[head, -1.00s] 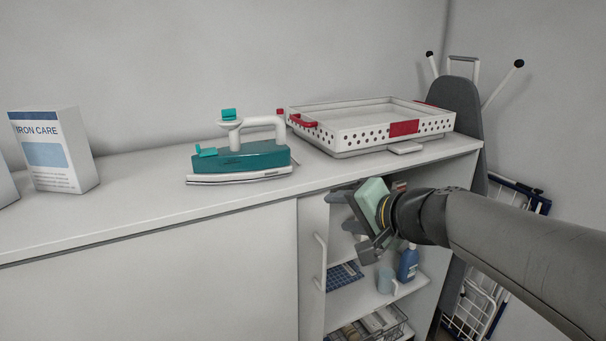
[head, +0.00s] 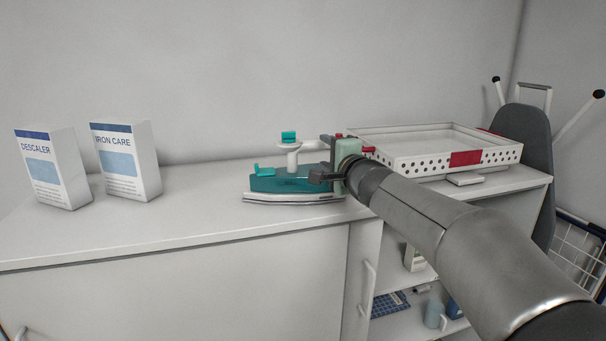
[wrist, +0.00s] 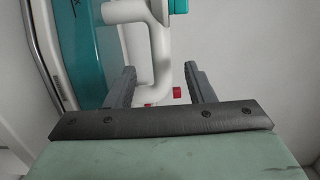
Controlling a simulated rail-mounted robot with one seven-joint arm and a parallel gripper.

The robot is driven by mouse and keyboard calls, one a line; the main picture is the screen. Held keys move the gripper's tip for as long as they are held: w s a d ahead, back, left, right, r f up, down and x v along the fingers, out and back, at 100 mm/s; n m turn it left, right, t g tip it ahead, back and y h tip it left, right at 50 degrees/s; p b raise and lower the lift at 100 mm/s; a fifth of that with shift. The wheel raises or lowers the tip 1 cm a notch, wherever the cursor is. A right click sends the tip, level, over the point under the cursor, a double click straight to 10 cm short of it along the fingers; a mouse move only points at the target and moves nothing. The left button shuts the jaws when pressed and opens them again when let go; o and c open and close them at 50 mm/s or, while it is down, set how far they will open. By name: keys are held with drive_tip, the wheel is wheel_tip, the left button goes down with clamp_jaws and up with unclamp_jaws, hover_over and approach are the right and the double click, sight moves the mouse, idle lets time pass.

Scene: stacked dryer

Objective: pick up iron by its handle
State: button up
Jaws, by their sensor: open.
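The iron stands on the cabinet top in the head view, with a teal body (head: 285,185), a white soleplate and a white handle (head: 312,146). My gripper (head: 321,159) is at the right end of the iron, partly hiding that end and the handle. In the wrist view, the two dark fingers of my gripper (wrist: 159,68) are apart, with the white handle tube (wrist: 160,45) between them. The teal body also shows at the left of the wrist view (wrist: 88,50). I cannot tell whether either finger touches the handle.
A white perforated tray (head: 400,163) with red parts stands close to the right of the iron. Two boxes, descaler (head: 55,170) and iron care (head: 128,165), stand to the left. The cabinet top (head: 190,215) is clear between the boxes and iron. Open shelves lie below right.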

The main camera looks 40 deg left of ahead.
sight(321, 145)
drive_tip(key=shift+w+a, duration=0.35)
drive_tip(key=shift+a, duration=0.25)
drive_tip(key=p+x, duration=0.2)
drive_tip(key=p, duration=0.1)
drive_tip(key=p+x, duration=0.1)
drive_tip(key=x, duration=0.1)
drive_tip(key=shift+w+d+r, duration=0.15)
drive_tip(key=shift+w+r, duration=0.1)
drive_tip(key=shift+w, duration=0.05)
drive_tip(key=shift+w+a+f+p, duration=0.2)
drive_tip(key=shift+w+a+p, duration=0.15)
drive_tip(key=shift+a, duration=0.25)
drive_tip(key=shift+s, duration=0.1)
clamp_jaws()
drive_tip(key=shift+r, duration=0.35)
